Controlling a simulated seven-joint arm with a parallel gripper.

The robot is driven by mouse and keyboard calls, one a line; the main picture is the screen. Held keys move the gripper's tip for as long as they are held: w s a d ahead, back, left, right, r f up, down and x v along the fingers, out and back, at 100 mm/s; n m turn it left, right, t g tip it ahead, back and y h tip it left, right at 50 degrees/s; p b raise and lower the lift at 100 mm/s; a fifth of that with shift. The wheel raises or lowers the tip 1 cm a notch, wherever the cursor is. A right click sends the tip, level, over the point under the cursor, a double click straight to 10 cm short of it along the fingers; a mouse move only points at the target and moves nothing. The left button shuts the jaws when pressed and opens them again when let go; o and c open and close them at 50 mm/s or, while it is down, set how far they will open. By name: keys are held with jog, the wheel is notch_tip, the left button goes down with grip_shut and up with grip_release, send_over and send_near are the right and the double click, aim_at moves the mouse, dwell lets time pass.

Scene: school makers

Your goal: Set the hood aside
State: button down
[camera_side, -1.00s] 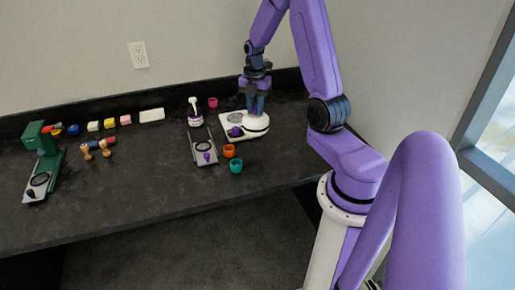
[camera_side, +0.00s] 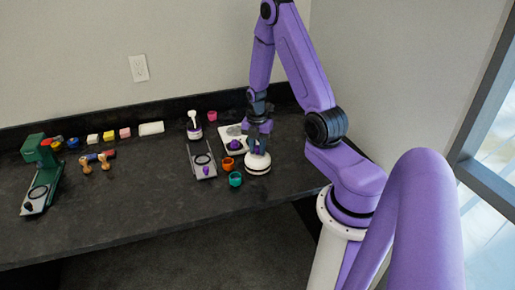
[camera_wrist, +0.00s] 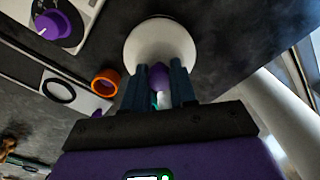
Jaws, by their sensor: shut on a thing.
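The hood is a white dome (camera_side: 257,165) with a purple knob on top. In the side view it is right of and in front of the white device (camera_side: 237,150) with a grey round plate and a purple dial. My gripper (camera_side: 260,143) points down and is shut on the hood's knob. In the wrist view the hood (camera_wrist: 160,40) lies beyond the fingertips, with the purple knob (camera_wrist: 158,74) between the fingers. The white device (camera_wrist: 84,12) shows at the upper left there, apart from the hood. I cannot tell whether the hood touches the table.
An orange cup (camera_side: 227,164) and a teal cup (camera_side: 235,180) stand left of the hood. A grey stand with a ring (camera_side: 203,160), a white bottle (camera_side: 194,127) and a pink cup (camera_side: 212,116) are farther left. The table (camera_side: 140,205) is bare toward its front edge.

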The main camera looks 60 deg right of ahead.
jog(key=shift+f, duration=0.25)
jog(key=c, duration=0.9)
grip_release()
notch_tip(320, 180, up, 12)
jog(key=w+a+r+m, duration=0.1)
jog(key=a+r, duration=0.2)
jog(key=a, duration=0.6)
jog(key=s+a+r+m, duration=0.2)
jog(key=s+a, duration=0.1)
jog(key=a, duration=0.7)
jog(key=s+a+r+m, duration=0.1)
jog(key=s+a, duration=0.3)
jog(key=s, duration=0.4)
jog(key=s+a+r+m, duration=0.1)
jog(key=s+a+m, duration=0.1)
jog(key=s+a, duration=0.3)
jog(key=s, duration=0.3)
jog(key=shift+s+r+m, duration=0.15)
jog(key=shift+s+m, duration=0.15)
jog(key=shift+s, duration=0.05)
